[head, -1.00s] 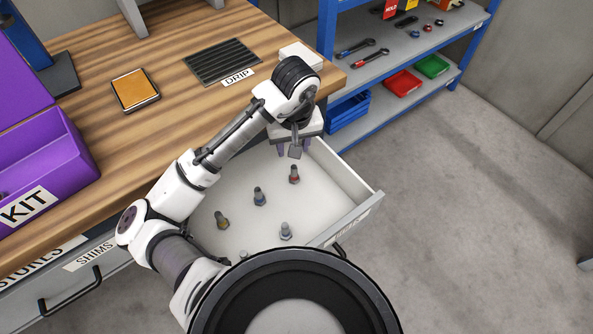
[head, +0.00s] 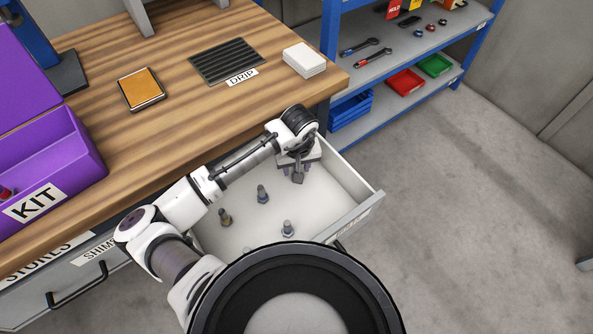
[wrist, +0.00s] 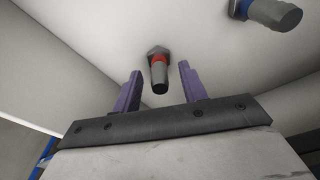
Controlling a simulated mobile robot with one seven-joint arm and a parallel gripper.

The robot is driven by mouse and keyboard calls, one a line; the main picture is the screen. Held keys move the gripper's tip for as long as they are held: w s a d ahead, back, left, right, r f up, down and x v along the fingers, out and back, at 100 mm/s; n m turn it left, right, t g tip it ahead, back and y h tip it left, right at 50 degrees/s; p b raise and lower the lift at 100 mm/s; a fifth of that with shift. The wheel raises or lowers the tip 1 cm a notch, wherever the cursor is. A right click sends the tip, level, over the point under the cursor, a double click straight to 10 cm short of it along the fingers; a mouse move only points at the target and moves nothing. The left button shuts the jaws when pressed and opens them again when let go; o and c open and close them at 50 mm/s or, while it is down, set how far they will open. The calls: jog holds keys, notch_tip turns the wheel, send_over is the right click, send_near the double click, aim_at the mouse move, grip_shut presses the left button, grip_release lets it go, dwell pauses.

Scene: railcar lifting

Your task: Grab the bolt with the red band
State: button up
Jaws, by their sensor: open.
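The bolt with the red band (wrist: 158,70) stands in the open drawer, head down, and shows between my gripper's two purple fingers in the wrist view. In the head view my arm hides it. My gripper (wrist: 157,88) is open, its fingers on either side of the bolt's line and apart from it. In the head view my gripper (head: 298,172) is down inside the drawer (head: 335,205) near its far right corner. A bolt with a blue band (head: 262,193) stands to its left; it also shows at the upper right of the wrist view (wrist: 268,12).
A bolt with a dull yellow band (head: 224,217) and a plain-looking bolt (head: 287,229) stand nearer in the drawer. The drawer walls are close to my gripper. A purple KIT box (head: 75,165) sits on the wooden bench (head: 175,120). Blue shelves (head: 390,80) stand beyond.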

grip_shut()
dwell(0.5)
